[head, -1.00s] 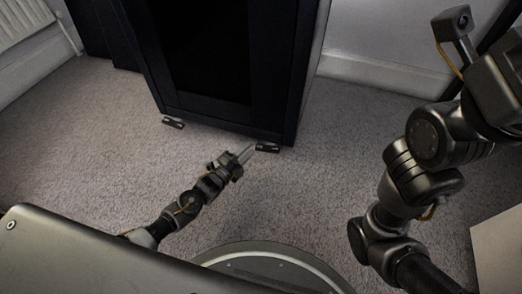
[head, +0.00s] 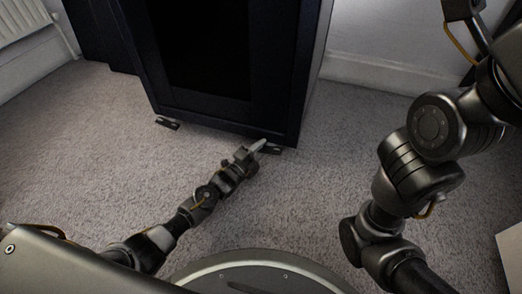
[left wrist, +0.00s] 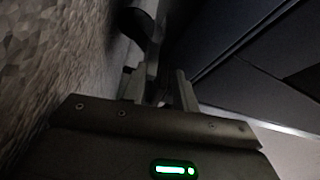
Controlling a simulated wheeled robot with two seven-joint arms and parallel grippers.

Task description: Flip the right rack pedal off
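The dark rack (head: 215,120) stands on the carpet at the top middle of the head view. Its right pedal (head: 273,150) is a small black piece at the foot of its right front corner. My left gripper (head: 258,147) reaches low over the carpet, with its tips at the right pedal and partly covering it. I cannot tell whether they touch. In the left wrist view the two fingers of my left gripper (left wrist: 160,85) stand apart, with a dark gap between them. My right arm shows at the right, but its gripper is out of view.
The left pedal (head: 167,123) sticks out at the rack's left front corner. Carpet (head: 110,160) is clear in front and to the left. A pale wall (head: 385,45) stands behind on the right. A radiator (head: 20,20) is at the top left.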

